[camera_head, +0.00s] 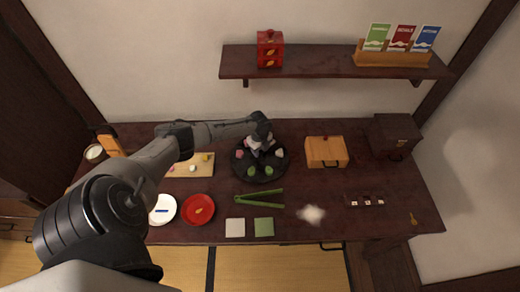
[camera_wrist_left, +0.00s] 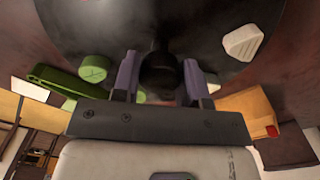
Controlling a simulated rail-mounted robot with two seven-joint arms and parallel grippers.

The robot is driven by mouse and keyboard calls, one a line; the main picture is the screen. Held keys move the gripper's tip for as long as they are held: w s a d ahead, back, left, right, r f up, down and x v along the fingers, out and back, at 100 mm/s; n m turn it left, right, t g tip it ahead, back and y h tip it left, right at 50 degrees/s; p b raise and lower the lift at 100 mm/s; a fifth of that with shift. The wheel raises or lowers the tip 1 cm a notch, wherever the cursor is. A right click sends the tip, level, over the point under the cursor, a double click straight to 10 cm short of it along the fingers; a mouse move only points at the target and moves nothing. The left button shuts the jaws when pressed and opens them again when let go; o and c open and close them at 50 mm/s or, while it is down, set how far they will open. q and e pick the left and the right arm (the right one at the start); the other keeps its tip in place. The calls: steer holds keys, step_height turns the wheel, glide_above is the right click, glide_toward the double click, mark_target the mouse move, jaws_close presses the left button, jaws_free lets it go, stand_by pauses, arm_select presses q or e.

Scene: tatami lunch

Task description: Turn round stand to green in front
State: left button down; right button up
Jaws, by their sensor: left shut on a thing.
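The round stand (camera_head: 246,177) is a black disk on the table, below the wall shelf. Two green pieces (camera_head: 269,171) sit at its front edge, a pink piece (camera_head: 239,154) at its left and a white piece (camera_head: 278,153) at its right. My left gripper (camera_head: 258,142) is over the middle of the stand. In the left wrist view its fingers (camera_wrist_left: 160,78) are shut on the stand's black central knob (camera_wrist_left: 160,70). A green piece (camera_wrist_left: 95,68) and a white triangular piece (camera_wrist_left: 242,40) also show there. My arm hides the back of the stand. My right gripper is out of view.
Green tongs (camera_head: 259,197) lie in front of the stand. A wooden box (camera_head: 326,152) stands to its right. A board with small food (camera_head: 203,171), a red plate (camera_head: 198,210) and a white plate (camera_head: 162,210) are to the left.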

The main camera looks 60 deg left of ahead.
arm_select(q)
steer(key=c, duration=0.8)
jaws_free()
steer(key=shift+d+r, duration=0.1)
steer(key=shift+o, duration=0.8)
step_height(320, 180, up, 14)
steer(key=p, duration=0.2)
